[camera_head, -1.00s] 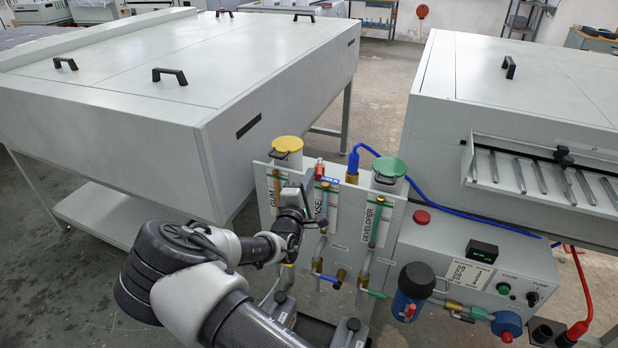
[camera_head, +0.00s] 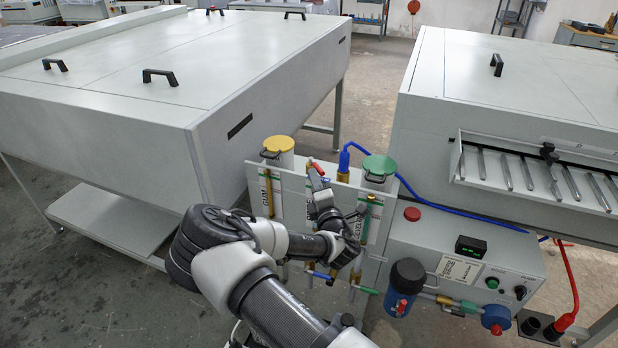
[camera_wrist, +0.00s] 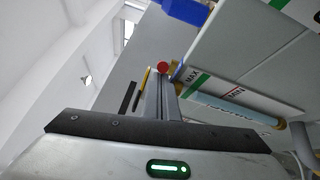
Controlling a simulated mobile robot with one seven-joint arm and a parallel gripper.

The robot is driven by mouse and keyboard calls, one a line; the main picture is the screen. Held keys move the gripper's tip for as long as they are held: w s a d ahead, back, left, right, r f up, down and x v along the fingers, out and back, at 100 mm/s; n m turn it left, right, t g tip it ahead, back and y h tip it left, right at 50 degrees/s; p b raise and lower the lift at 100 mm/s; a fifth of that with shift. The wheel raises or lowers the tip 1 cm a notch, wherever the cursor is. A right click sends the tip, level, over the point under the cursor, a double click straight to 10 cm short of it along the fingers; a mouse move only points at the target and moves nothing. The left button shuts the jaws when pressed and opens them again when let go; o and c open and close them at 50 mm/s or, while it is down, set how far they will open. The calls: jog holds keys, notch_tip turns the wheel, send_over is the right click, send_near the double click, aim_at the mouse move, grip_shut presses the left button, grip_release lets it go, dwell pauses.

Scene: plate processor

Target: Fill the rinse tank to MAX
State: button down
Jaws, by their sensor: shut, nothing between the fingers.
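In the head view the rinse station is the middle one, between the gum tank with its yellow lid (camera_head: 278,143) and the developer tank with its green lid (camera_head: 380,165). My gripper (camera_head: 317,176) covers most of the rinse label and gauge. A red valve handle (camera_head: 317,167) sits at my fingertips; in the wrist view its round red end (camera_wrist: 163,68) is just beyond the shut fingers (camera_wrist: 162,88). I cannot tell whether they touch it. The sight tube (camera_wrist: 235,108) shows in the wrist view beside MAX and MIN marks and looks pale blue; its exact level is unclear.
A blue lower valve handle (camera_head: 321,275) and a green one (camera_head: 366,290) are below my wrist. The control box (camera_head: 460,255) stands right, the large grey machine (camera_head: 200,90) left.

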jog(key=shift+w+d+n+g+y, duration=0.15)
jog(key=shift+d+n+y, duration=0.15)
jog(key=shift+y, duration=0.2)
jog(key=shift+s+d+n+g+y, duration=0.1)
jog(key=shift+d+n+g+y, duration=0.1)
jog(key=shift+n+y, duration=0.25)
